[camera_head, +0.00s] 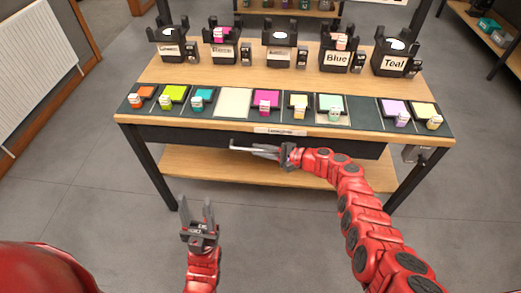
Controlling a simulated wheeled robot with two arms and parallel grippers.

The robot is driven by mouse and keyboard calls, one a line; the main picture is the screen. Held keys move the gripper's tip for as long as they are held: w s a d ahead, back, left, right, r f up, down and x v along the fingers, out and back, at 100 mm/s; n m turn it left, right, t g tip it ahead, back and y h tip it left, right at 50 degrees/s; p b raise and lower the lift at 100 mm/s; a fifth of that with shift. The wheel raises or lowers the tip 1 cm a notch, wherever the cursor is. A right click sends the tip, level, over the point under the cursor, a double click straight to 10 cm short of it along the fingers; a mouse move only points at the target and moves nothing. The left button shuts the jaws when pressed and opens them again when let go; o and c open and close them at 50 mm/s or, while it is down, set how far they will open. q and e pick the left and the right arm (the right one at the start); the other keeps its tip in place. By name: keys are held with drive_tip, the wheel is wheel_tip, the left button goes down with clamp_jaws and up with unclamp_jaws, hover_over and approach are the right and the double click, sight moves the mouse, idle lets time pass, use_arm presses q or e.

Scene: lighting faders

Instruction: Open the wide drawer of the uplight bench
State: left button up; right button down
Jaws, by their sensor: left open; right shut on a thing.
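The wooden bench (150,78) stands ahead, and its wide dark drawer front (175,136) runs under the front edge, below a small white label (280,131). The drawer looks about flush with the bench, though a small gap would be hard to see. My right gripper (262,151) reaches in from the right and is shut on the pale bar handle (238,149) at the middle of the drawer front. The fingers partly hide the handle. My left gripper (197,207) is open and empty, pointing up over the floor in front of the bench, apart from it.
Coloured tiles with small fader blocks line a dark strip (215,117) on the bench top. Several black holders stand behind, two labelled Blue (337,58) and Teal (394,64). A lower wooden shelf (215,165) is empty. The floor in front (90,215) is clear.

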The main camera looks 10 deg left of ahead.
drive_tip(key=shift+s, duration=0.1)
idle(0.8)
drive_tip(key=s+p, duration=1.3)
drive_tip(key=s, duration=1.5)
drive_tip(key=shift+s, duration=0.35)
drive_tip(key=c, duration=0.8)
unclamp_jaws()
drive_tip(key=shift+c, duration=0.2)
drive_tip(key=shift+d, duration=0.1)
